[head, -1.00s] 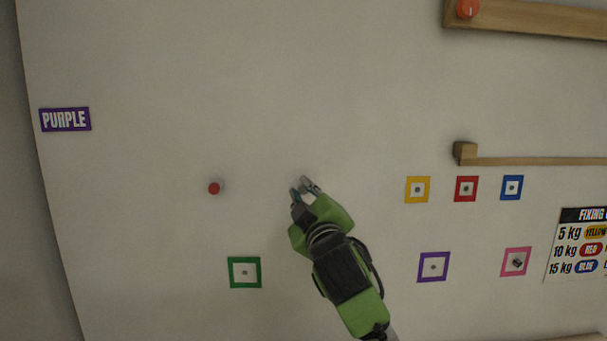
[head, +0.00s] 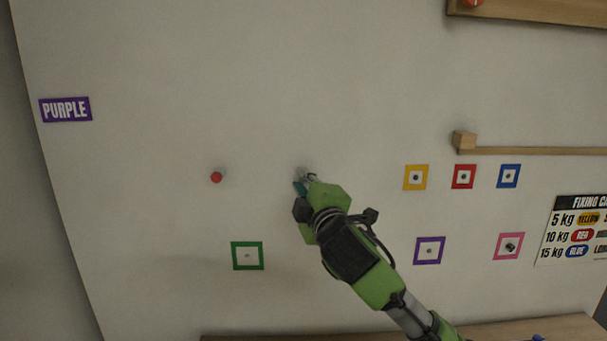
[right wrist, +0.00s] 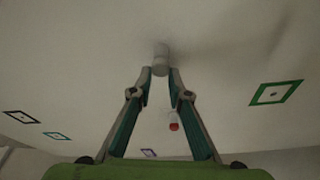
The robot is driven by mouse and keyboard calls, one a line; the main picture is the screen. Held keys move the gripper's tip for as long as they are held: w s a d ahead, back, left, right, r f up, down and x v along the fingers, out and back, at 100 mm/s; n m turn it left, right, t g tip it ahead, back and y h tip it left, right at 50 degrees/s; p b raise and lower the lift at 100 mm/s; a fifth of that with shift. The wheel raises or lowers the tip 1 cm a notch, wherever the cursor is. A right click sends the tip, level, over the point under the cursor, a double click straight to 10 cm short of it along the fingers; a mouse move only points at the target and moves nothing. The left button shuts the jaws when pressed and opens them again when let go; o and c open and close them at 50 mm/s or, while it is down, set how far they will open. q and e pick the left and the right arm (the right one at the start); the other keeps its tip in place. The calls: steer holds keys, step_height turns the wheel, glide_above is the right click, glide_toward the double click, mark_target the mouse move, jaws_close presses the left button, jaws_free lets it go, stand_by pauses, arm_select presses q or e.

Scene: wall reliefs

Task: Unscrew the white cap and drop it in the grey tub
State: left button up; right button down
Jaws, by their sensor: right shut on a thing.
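The white cap (right wrist: 161,58) sticks out from the white wall as a small pale cylinder in the right wrist view. My right gripper (right wrist: 160,76) is shut on its near end, one fingertip on each side. In the head view the right gripper (head: 304,180) is up against the wall, and its fingers largely hide the cap. I cannot tell whether the cap has turned. The grey tub is not in view. My left gripper is not in view.
A red knob (head: 216,177) stands out from the wall to the left. Coloured square frames, such as the green one (head: 247,255), surround small fixings. A wooden rail (head: 530,151) is at right. A wooden surface (head: 500,328) runs along the bottom. The wall around the gripper is bare.

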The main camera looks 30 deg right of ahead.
steer(key=n, duration=0.4)
steer(key=shift+g+y, duration=0.3)
steer(key=shift+g, duration=0.1)
steer(key=shift+f+n, duration=0.2)
steer(key=shift+n, duration=0.4)
steer(key=c, duration=2.2)
jaws_free()
steer(key=shift+o, duration=0.2)
